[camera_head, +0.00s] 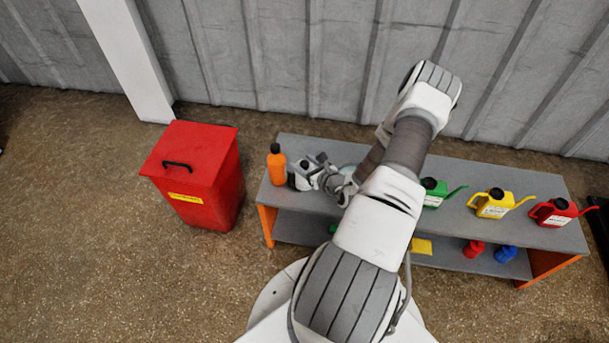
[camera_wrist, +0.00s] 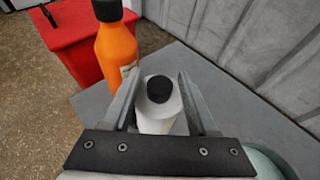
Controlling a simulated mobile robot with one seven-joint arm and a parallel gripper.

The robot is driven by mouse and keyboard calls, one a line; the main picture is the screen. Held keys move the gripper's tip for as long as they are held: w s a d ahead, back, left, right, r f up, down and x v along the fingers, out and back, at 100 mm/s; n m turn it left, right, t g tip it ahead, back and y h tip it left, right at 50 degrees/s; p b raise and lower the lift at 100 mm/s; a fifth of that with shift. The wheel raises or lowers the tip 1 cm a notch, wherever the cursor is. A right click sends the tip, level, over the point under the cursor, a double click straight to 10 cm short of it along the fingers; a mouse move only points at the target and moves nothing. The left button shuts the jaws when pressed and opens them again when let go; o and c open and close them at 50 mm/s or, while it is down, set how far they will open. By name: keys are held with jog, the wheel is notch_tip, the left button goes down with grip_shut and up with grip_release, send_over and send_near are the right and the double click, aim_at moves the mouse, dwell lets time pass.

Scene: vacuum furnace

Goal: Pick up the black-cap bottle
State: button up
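A white bottle with a black cap (camera_wrist: 159,89) is between the two fingers of my gripper (camera_wrist: 161,75) in the wrist view. The fingers lie along both sides of it, very close to its body. I cannot tell whether they press on it. In the head view the white bottle (camera_head: 299,176) is at the left end of the grey table (camera_head: 350,151), with my gripper (camera_head: 318,174) at its right side. The lower part of the bottle is hidden in the wrist view.
An orange bottle (camera_head: 276,163), also dark-capped, stands just left of the white bottle. A red bin (camera_head: 195,170) stands left of the table. Green (camera_head: 432,190), yellow (camera_head: 492,203) and red (camera_head: 553,212) cans stand on the right. A ribbed wall is behind.

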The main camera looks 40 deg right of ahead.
jog(key=shift+s+f, duration=0.1)
grip_shut()
jog(key=shift+s+f, duration=0.1)
jog(key=shift+f, duration=0.05)
dwell(0.8)
